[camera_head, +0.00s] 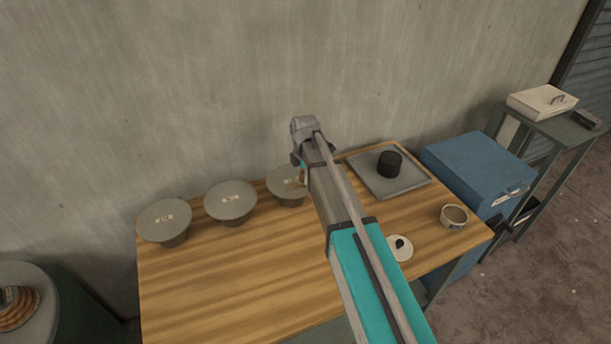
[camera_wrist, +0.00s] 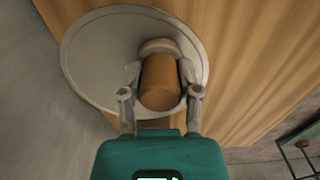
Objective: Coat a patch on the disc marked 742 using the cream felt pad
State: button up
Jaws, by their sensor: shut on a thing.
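Three grey discs stand in a row on the wooden table: left (camera_head: 160,229), middle (camera_head: 231,209) and right (camera_head: 283,189). Each has a small label, too small to read. My gripper (camera_wrist: 160,92) is shut on a brown cylinder (camera_wrist: 160,75), which looks like a handle. The wrist view shows it in front of one grey disc (camera_wrist: 90,60); in the head view my gripper (camera_head: 301,178) is at the right disc, partly hidden by my arm. A cream felt pad cannot be made out at the cylinder's end. I cannot tell whether the held thing touches the disc.
A grey tray (camera_head: 411,181) with a black cylinder (camera_head: 390,164) lies at the back right. An open pot (camera_head: 455,217) and a pale round piece with a black knob (camera_head: 399,255) are nearer. A blue cabinet (camera_head: 475,165) stands right; the table's front left (camera_head: 230,290) is clear.

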aim_at(284, 189)
jog(key=shift+s+a+r, duration=0.1)
jog(key=shift+s+a, duration=0.2)
jog(key=shift+a, duration=0.55)
jog(key=shift+s+a, duration=0.3)
jog(key=shift+a, duration=0.5)
jog(key=shift+a, duration=0.1)
jog(key=shift+s+a, duration=0.35)
jog(key=shift+a, duration=0.5)
jog(key=shift+s+a, duration=0.35)
jog(key=shift+a, duration=0.45)
notch_tip(284, 189, up, 6)
jog(key=p, duration=0.6)
notch_tip(284, 189, up, 3)
jog(key=p, duration=0.3)
dwell(0.3)
